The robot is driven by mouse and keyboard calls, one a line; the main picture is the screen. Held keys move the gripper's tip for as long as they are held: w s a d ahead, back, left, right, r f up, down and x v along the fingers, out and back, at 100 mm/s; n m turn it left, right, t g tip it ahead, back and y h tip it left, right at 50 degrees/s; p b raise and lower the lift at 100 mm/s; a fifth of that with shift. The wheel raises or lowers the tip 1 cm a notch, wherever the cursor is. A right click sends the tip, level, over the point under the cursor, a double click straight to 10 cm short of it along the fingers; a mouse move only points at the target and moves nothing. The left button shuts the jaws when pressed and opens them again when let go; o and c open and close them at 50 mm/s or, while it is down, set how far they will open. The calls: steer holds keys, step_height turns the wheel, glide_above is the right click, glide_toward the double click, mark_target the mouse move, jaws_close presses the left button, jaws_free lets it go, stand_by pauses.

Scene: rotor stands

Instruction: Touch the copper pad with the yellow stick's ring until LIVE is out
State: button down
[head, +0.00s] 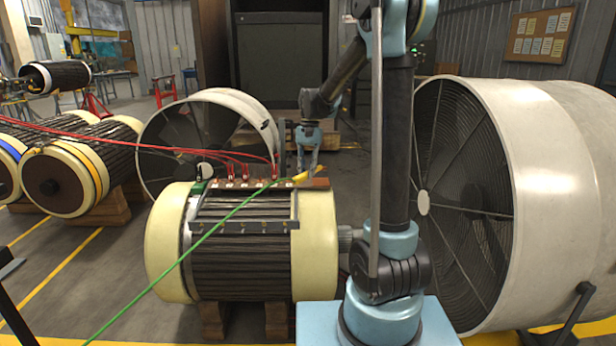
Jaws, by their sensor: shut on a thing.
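My gripper (308,174) is shut on the yellow stick (309,173) above the right end of the rotor's top. The stick lies tilted, its right end higher. A green cable (222,222) runs from near the stick's left end down to the lower left. The stick's ring is too small to make out. A copper-brown block (320,184), perhaps the copper pad, sits on the rotor's top right, just below the stick. I cannot tell whether ring and pad touch. No LIVE sign is readable.
The rotor (240,262) rests on wooden blocks in front of me. Red leads (190,150) reach red terminals on its top from the left. A large fan (540,190) stands at the right, another (240,110) behind the rotor. More rotors (75,175) lie at the left.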

steer(key=s+v, duration=0.2)
steer(key=v, duration=0.6)
steer(key=shift+a+r, duration=0.3)
steer(key=shift+r, duration=0.35)
stand_by(0.4)
